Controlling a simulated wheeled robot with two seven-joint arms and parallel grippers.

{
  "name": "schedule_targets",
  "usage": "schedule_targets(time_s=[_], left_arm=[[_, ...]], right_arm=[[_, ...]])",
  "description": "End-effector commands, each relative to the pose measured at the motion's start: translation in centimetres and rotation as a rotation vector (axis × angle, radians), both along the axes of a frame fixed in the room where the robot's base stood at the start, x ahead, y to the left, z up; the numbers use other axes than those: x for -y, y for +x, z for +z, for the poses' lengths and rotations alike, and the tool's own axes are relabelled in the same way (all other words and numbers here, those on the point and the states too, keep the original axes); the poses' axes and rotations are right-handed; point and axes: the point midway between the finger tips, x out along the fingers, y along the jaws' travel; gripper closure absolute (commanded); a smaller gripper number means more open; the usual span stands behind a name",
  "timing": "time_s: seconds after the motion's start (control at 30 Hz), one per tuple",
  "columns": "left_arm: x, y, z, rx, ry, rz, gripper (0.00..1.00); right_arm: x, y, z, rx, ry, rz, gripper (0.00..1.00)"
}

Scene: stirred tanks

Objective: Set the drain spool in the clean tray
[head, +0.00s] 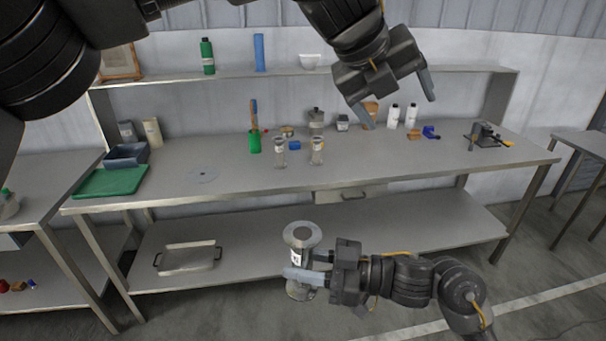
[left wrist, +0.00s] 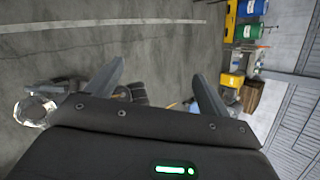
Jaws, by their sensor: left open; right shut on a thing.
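The drain spool (head: 302,238) is a metal pipe piece with a wide round flange at each end and a white label. It stands about upright in my right gripper (head: 310,268), which is shut on its middle, in front of the bench. A shallow metal tray (head: 188,266) with dark handles sits on the bench's lower shelf at left, apart from the spool; I cannot read whether it is marked clean. My left gripper (head: 400,112) is open and empty above the bench's right half. Its open fingers also show in the left wrist view (left wrist: 158,72).
The bench top (head: 230,200) holds a green mat (head: 110,181), a dark bin (head: 126,156), two clear jars (head: 317,150), a green cup (head: 254,143) and a clamp device (head: 486,135). The lower shelf (head: 390,235) is bare right of the tray.

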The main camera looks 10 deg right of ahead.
Motion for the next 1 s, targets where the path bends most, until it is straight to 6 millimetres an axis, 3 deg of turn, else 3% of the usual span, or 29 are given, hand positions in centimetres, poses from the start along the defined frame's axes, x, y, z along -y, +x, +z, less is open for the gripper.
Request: schedule_targets(time_s=[0.1,0.2,0.37,0.5,0.77,1.0], left_arm=[[-6.0,-1.2,-2.7,0.018,0.316,0.070,0.19],[-10.2,-1.8,-5.4,-0.060,0.477,0.126,0.19],[-14.5,-3.5,-7.9,-0.204,0.626,0.180,0.19],[-15.6,-5.4,-8.2,-0.295,0.665,0.183,0.19],[-15.6,-5.8,-8.6,-0.317,0.667,0.166,0.19],[-15.6,-5.8,-11.9,-0.318,0.666,0.162,0.19]], right_arm=[[0.0,0.0,0.0,0.001,0.001,0.000,0.95],[0.0,0.0,0.0,0.001,0.001,0.000,0.95],[0.0,0.0,0.1,0.000,0.001,0.000,0.95],[0.0,0.0,0.1,0.000,0.001,0.000,0.95],[0.0,0.0,0.0,0.001,0.001,0.000,0.95],[0.0,0.0,0.0,0.000,0.001,0.000,0.95]])
